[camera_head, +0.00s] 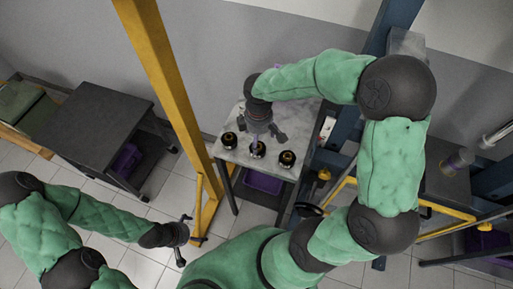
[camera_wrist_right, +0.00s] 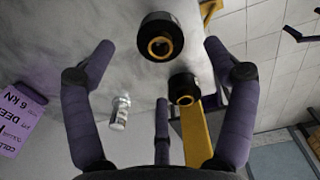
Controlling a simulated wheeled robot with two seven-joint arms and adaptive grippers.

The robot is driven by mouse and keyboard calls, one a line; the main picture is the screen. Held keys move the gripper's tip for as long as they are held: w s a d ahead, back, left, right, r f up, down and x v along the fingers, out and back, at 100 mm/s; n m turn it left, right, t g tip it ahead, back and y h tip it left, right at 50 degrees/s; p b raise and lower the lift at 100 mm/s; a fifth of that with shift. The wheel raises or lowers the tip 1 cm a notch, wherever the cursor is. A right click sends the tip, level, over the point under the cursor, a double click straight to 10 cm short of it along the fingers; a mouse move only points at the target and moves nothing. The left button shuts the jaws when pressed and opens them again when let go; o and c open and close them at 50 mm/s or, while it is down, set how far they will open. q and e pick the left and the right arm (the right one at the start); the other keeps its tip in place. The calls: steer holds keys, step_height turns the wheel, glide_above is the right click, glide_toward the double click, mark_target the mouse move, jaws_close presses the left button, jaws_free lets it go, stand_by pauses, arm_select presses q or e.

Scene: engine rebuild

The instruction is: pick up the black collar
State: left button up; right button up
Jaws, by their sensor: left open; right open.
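Several black round parts stand in a row on a light marble-like table (camera_head: 240,165). In the head view they are a left one (camera_head: 229,140), a middle one (camera_head: 258,149) and a right one (camera_head: 287,158). I cannot tell which is the named collar. The right wrist view shows two black collars with gold-coloured bores, one at the top (camera_wrist_right: 160,36) and one lower right (camera_wrist_right: 184,89). My right gripper (camera_head: 264,138) is open above the table, near the middle part, with nothing between its fingers. My left gripper (camera_head: 183,242) is open and empty, over the floor, away from the table.
A small pale cylinder (camera_wrist_right: 120,112) and a purple printed card (camera_wrist_right: 18,118) lie on the table. A yellow post (camera_head: 168,85) rises left of the table. A dark workbench (camera_head: 95,125) stands further left. A blue frame (camera_head: 345,135) stands at right.

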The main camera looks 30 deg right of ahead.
mark_target(260, 154)
steer(key=shift+w+f, duration=0.1)
steer(key=shift+f, duration=0.8)
step_height(260, 154, down, 5)
steer(key=shift+b, duration=0.75)
steer(key=shift+r, duration=0.1)
steer(key=c, duration=1.7)
steer(key=shift+r, duration=0.1)
